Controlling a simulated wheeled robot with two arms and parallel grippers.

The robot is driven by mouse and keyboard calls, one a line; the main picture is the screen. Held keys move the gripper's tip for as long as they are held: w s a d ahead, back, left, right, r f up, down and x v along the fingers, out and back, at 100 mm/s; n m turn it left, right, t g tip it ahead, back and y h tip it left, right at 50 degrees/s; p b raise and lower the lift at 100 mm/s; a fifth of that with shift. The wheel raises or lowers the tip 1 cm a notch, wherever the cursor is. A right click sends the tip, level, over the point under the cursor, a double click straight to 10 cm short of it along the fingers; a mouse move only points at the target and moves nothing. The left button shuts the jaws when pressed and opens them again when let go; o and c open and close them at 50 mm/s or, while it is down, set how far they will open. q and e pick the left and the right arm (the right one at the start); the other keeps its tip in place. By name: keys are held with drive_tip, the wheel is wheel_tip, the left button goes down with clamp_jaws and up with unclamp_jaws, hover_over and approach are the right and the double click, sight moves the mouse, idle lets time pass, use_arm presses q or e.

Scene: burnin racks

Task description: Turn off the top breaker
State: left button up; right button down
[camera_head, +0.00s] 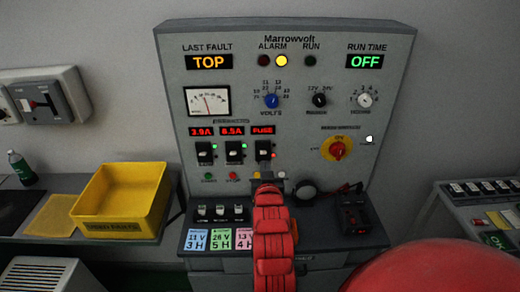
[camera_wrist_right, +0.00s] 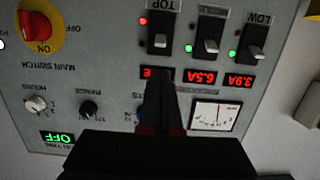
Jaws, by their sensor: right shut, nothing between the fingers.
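The top breaker (camera_head: 264,150) is the rightmost of three small switches on the grey panel, under the display reading FUSE. In the right wrist view, which is upside down, the top breaker (camera_wrist_right: 160,36) carries the label TOP and a red light shows beside it. Its lever position is hard to tell. My right gripper (camera_head: 268,178) is shut and empty, in front of the panel just below the top breaker. Its dark fingers (camera_wrist_right: 158,85) partly cover the FUSE display. My left gripper is not in view.
The middle breaker (camera_head: 235,152) and low breaker (camera_head: 204,152) sit close beside it, with green lights. A main switch (camera_head: 337,149) is to the right. A yellow bin (camera_head: 122,224) stands on the left bench. A dark meter (camera_head: 353,212) lies on the right of the ledge.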

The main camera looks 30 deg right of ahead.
sight(263, 153)
drive_tip(key=p+x, duration=0.4)
drive_tip(key=x, duration=0.4)
drive_tip(key=shift+w+d, duration=0.2)
drive_tip(key=shift+w, duration=0.15)
drive_tip(key=shift+w+d+f, duration=0.2)
drive_tip(key=shift+w+d, duration=0.1)
drive_tip(key=shift+w, duration=0.3)
